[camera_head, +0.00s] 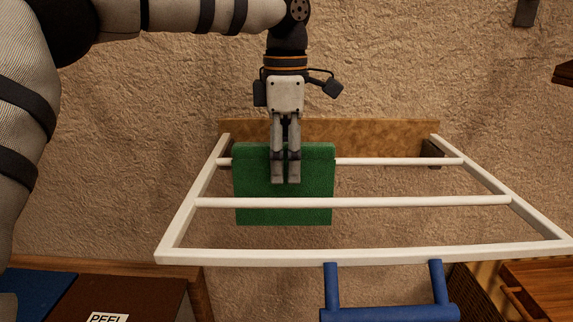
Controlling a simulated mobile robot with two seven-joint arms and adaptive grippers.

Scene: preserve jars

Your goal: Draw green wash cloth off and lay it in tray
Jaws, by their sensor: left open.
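The green wash cloth (252,180) hangs over the back bar of a white rack (400,202), and the middle bar crosses in front of its lower part. My left gripper (286,181) points down, with its fingers in front of the upper middle of the cloth. It is open with a narrow gap between the fingers; I cannot tell whether they touch the cloth. I cannot identify the tray for certain; a blue flat surface (22,290) shows at the lower left, partly cut off. My right gripper is not in view.
The rack is fixed to a wooden board (390,130) on a rough wall. A blue handle-like frame (390,313) is below its front bar. A brown box labelled PEEL (130,295) stands lower left, and a wooden piece of furniture (540,290) lower right. The rack's right half is clear.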

